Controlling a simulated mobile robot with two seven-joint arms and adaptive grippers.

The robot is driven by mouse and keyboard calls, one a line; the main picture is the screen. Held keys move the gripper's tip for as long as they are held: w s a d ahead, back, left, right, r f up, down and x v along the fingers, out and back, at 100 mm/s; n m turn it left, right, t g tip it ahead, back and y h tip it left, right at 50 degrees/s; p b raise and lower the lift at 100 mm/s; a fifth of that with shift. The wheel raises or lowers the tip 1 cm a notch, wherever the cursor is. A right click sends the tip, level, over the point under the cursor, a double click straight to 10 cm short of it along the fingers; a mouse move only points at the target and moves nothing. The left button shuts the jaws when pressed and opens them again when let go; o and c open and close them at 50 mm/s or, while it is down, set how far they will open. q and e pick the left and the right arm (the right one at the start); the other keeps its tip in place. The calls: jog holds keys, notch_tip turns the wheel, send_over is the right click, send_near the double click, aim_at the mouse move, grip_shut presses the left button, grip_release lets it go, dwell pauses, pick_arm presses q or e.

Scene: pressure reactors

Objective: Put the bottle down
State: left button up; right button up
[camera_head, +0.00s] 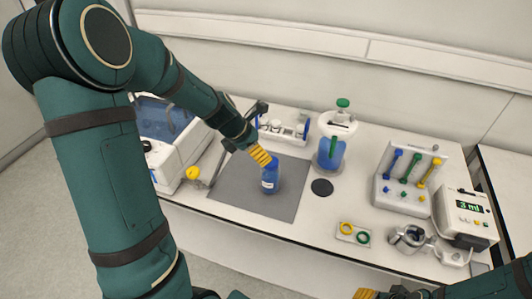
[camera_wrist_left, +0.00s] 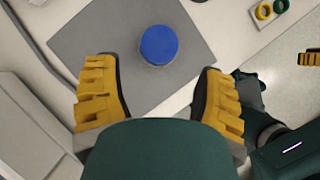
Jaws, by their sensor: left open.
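A blue bottle (camera_head: 270,179) with a pale label stands upright on the grey mat (camera_head: 229,194). In the left wrist view its round blue cap (camera_wrist_left: 158,45) shows from above, with the mat (camera_wrist_left: 85,38) around it. My left gripper (camera_head: 261,156) is at the top of the bottle in the head view. In the wrist view its yellow fingers (camera_wrist_left: 157,72) are wide apart, with a gap between each finger and the cap. My right gripper (camera_head: 366,294) shows only partly at the bottom edge of the head view, and its opening cannot be made out.
A blue-filled vessel with a green cap (camera_head: 331,153) and a black disc (camera_head: 322,187) are right of the mat. A rack with coloured pieces (camera_head: 408,180), a display device (camera_head: 468,212) and a ring tray (camera_head: 354,233) stand further right. A white machine (camera_head: 170,145) is left.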

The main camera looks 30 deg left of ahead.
pick_arm(q)
jog(key=p+v, duration=0.1)
jog(key=v, duration=0.4)
jog(key=shift+a+r, duration=0.1)
pick_arm(e)
jog(key=shift+w+r, duration=0.35)
jog(key=shift+r, duration=0.5)
